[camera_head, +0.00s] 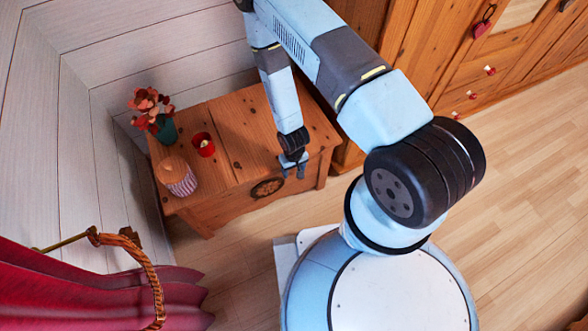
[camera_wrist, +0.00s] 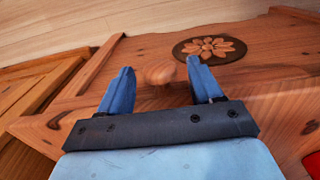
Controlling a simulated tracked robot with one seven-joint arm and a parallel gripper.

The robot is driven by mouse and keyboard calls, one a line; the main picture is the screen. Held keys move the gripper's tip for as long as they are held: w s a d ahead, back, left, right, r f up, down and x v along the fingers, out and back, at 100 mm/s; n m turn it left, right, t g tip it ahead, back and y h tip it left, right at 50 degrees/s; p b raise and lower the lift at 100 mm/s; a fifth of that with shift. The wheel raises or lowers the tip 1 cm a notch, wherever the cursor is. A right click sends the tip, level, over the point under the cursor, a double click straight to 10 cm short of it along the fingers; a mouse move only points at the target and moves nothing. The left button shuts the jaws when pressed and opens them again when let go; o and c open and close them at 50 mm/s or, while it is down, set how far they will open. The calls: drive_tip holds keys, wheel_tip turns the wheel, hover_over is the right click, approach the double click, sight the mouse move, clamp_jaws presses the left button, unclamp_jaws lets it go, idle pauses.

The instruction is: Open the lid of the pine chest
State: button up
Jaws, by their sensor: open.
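The pine chest (camera_head: 240,125) stands against the white plank wall, with a dark carved oval medallion (camera_head: 267,187) on its front. In the wrist view the medallion (camera_wrist: 209,50) shows a pale flower carving. My gripper (camera_head: 294,170) is at the chest's front edge, right of the medallion. In the wrist view my gripper (camera_wrist: 160,84) is open, with a rounded wooden knob (camera_wrist: 160,72) between its blue fingers. The fingers appear apart from the knob; exact depth is hard to tell. The lid appears closed.
A wooden wardrobe (camera_head: 450,60) stands at right. A red curtain (camera_head: 90,290) hangs lower left. Plank floor (camera_head: 530,180) is clear at right.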

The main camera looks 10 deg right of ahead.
drive_tip(key=shift+f, duration=0.15)
clamp_jaws()
idle(0.6)
